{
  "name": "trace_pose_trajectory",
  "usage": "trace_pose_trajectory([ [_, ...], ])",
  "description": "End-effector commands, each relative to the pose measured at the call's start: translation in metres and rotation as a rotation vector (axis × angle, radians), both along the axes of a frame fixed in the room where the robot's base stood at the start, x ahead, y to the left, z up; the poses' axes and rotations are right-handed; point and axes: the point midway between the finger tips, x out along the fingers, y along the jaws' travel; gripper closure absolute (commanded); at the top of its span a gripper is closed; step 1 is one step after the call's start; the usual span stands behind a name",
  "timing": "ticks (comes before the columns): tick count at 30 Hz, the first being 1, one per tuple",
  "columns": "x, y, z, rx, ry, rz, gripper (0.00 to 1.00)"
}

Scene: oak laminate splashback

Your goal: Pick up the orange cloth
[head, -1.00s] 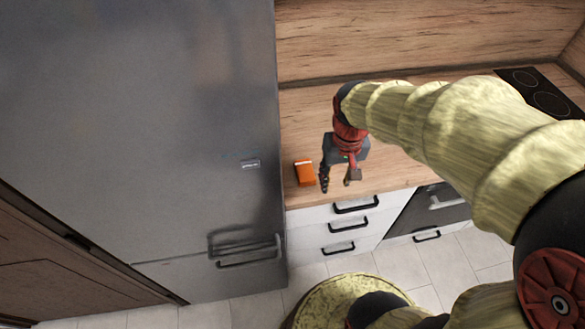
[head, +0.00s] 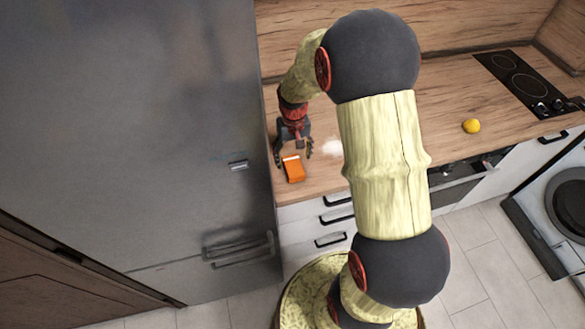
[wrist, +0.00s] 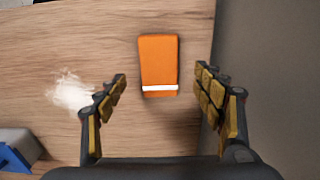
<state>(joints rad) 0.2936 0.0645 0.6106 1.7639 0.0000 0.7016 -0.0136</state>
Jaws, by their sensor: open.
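The orange cloth (head: 294,171) is a small folded block with a white stripe, lying on the wooden counter near its front edge beside the fridge. In the wrist view the orange cloth (wrist: 159,62) lies ahead, between the lines of the two fingers, with its white stripe at the near end. My gripper (head: 294,150) is open and empty, just behind the cloth in the head view. In the wrist view my gripper (wrist: 160,80) has a finger on each side with a clear gap to the cloth. I cannot tell how high it is above the counter.
The tall grey fridge (head: 140,130) stands close to the left. A white patch (head: 332,147) is on the counter right of the gripper. A yellow lemon (head: 471,126) and a black hob (head: 530,80) are farther right. A grey and blue object (wrist: 18,152) shows lower left in the wrist view.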

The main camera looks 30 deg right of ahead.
Motion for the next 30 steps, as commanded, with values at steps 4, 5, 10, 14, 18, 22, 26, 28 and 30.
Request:
trace_pose_trajectory([
  [4, 0.000, -0.001, -0.025, 0.001, 0.005, 0.000, 0.32],
  [5, 0.000, 0.000, -0.029, 0.001, 0.005, 0.000, 0.32],
  [10, 0.001, -0.001, -0.042, 0.001, 0.002, 0.000, 0.32],
  [14, 0.001, -0.001, -0.041, 0.000, 0.001, 0.000, 0.32],
  [18, 0.001, -0.001, -0.041, 0.000, 0.001, 0.000, 0.37],
  [22, 0.001, -0.001, -0.041, 0.000, 0.001, 0.000, 0.44],
  [26, 0.001, -0.001, -0.041, 0.000, 0.001, 0.000, 0.52],
  [28, 0.001, -0.001, -0.041, 0.000, 0.001, 0.000, 0.56],
  [30, 0.001, -0.001, -0.041, 0.000, 0.001, 0.000, 0.60],
])
